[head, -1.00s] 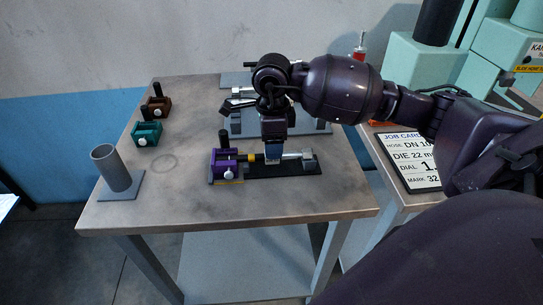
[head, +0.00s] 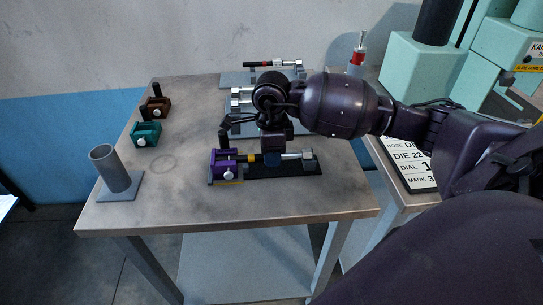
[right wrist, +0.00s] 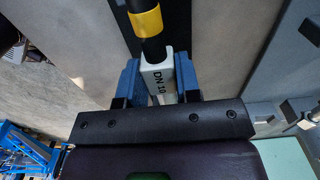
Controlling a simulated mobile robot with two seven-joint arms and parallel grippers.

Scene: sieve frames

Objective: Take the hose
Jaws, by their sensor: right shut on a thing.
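A hose (head: 244,158) lies level along a dark rest on the table, black with a yellow band and a silver fitting (head: 297,155) at its right end. Its left end meets a purple clamp block (head: 225,165) with a white knob; I cannot tell how far it sits inside. My right gripper (head: 271,159) reaches down over the hose's middle. My left gripper is not in view.
Teal (head: 146,134) and brown (head: 155,107) clamp blocks stand at the left. A grey upright tube (head: 113,168) stands at the front left. A job card (head: 412,165) and green machine (head: 420,75) are at the right.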

